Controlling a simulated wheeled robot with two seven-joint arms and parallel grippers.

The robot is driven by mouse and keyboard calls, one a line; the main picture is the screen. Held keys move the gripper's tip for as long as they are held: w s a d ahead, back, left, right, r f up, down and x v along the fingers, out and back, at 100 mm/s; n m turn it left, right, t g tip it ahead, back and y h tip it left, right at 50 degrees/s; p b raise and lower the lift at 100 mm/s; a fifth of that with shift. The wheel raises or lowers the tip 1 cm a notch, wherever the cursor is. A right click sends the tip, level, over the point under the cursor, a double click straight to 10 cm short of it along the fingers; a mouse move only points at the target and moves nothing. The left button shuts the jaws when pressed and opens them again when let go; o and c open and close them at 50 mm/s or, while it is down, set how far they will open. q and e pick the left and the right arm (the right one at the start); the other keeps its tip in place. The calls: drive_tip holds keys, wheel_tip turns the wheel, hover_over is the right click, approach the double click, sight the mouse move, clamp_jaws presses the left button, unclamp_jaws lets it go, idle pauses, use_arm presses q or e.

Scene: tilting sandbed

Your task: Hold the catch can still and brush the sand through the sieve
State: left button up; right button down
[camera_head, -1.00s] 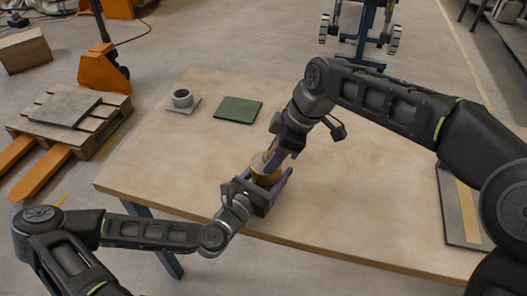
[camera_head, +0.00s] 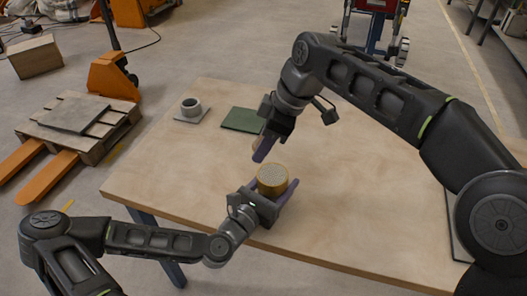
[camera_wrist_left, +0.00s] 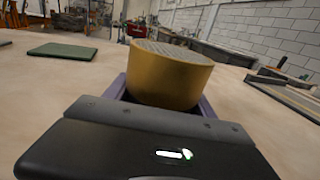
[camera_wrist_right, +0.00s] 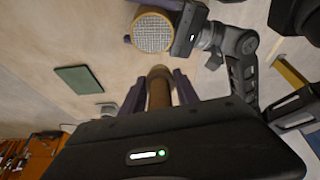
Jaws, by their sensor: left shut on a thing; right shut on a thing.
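The catch can (camera_head: 271,186), a golden-brown cylinder, stands upright near the table's front edge. The grey mesh of the sieve (camera_head: 273,174) covers its top; it also shows in the right wrist view (camera_wrist_right: 153,33). I cannot tell whether sand lies on it. My left gripper (camera_head: 273,192) is shut around the can, a finger on each side; the can fills the middle of the left wrist view (camera_wrist_left: 168,78). My right gripper (camera_head: 262,151) is shut on the brush, whose brown round handle (camera_wrist_right: 160,90) shows between the fingers. It is beyond the can, apart from the sieve.
A green mat (camera_head: 241,119) lies on the wooden table (camera_head: 345,205) beyond the right gripper. A grey cup (camera_head: 191,106) stands on a small plate at the back left. A flat panel (camera_wrist_right: 289,98) lies at the table's right side. The table left of the can is clear.

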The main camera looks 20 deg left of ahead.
drive_tip(key=shift+r, duration=1.15)
use_arm(q)
drive_tip(key=o, duration=1.8)
drive_tip(key=shift+c, duration=0.2)
drive_tip(key=shift+r, duration=0.1)
